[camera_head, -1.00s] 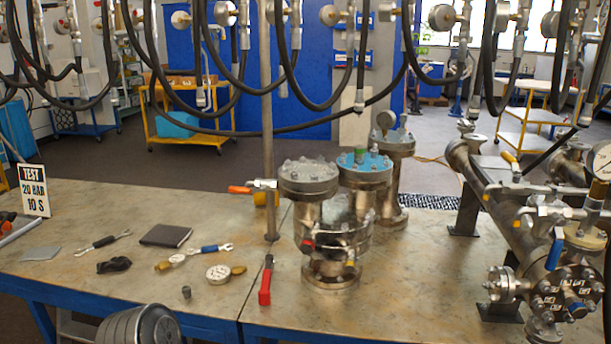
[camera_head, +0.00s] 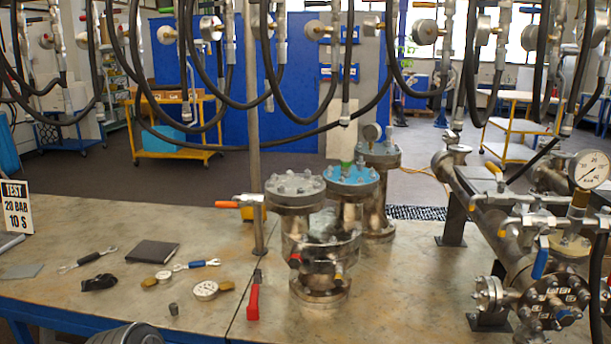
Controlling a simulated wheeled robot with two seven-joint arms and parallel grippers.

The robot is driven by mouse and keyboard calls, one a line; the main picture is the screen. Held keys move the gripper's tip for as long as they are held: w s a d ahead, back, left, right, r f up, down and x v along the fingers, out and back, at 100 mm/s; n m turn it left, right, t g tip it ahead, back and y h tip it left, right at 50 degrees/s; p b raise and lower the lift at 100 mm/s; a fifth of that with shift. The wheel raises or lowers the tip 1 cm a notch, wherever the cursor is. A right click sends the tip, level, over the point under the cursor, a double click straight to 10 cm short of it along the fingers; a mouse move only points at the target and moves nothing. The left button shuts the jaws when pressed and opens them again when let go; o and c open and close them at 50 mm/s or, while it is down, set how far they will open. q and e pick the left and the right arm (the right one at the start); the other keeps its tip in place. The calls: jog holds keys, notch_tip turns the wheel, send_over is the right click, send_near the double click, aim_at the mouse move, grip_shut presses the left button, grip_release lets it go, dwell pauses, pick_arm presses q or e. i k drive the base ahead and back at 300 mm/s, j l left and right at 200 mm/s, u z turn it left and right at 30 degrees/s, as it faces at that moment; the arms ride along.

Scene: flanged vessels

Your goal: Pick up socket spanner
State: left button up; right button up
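Two slim double-ended spanners lie on the table at left. One is a black-handled spanner (camera_head: 88,260), the other a blue-handled spanner (camera_head: 197,265). A small dark grey cylinder (camera_head: 174,310), perhaps a socket, stands near the front edge. A red-handled tool (camera_head: 253,300) lies left of the vessels, its dark end pointing away. I cannot tell which of these is the socket spanner.
Flanged vessels (camera_head: 319,283) stand mid-table, with a pipe assembly (camera_head: 510,250) at right. Two gauges (camera_head: 205,290), a dark notebook (camera_head: 153,251) and a black item (camera_head: 99,283) lie at left. Black hoses (camera_head: 266,70) hang above. Bare tabletop (camera_head: 400,300) lies right of the vessels.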

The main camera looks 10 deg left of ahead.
aim_at(252, 309)
jog(key=j+z, duration=0.1)
jog(key=z, duration=0.25)
jog(key=i+j+z, duration=0.1)
jog(key=z, duration=0.25)
jog(key=i+j+z, duration=0.1)
jog(key=j+z, duration=0.15)
jog(key=j, duration=0.85)
jog(key=j+z, duration=0.3)
jog(key=j, duration=0.85)
